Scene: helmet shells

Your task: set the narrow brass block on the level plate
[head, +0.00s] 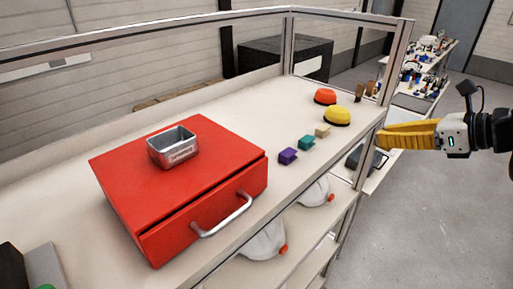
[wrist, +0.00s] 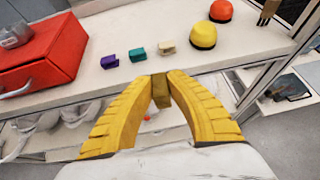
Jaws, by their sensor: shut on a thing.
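My gripper (wrist: 160,84) is shut on a narrow brownish brass block (wrist: 161,92), which sits between the yellow fingertips in the wrist view. The gripper (head: 381,138) also shows in the head view, reaching in from the right at the right end of the shelf. The block is not clear there. In the wrist view the block appears in front of the shelf's front edge, near a tan block on the top. I cannot pick out with certainty which surface is the level plate.
The cream shelf top (head: 235,105) holds a red case (head: 120,190) with a metal tin (head: 173,147). Purple (head: 288,156), teal (head: 306,142) and tan (head: 322,131) blocks line the front. Yellow (head: 337,116) and orange (head: 325,97) domes stand behind. A frame post (head: 393,65) rises at the right.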

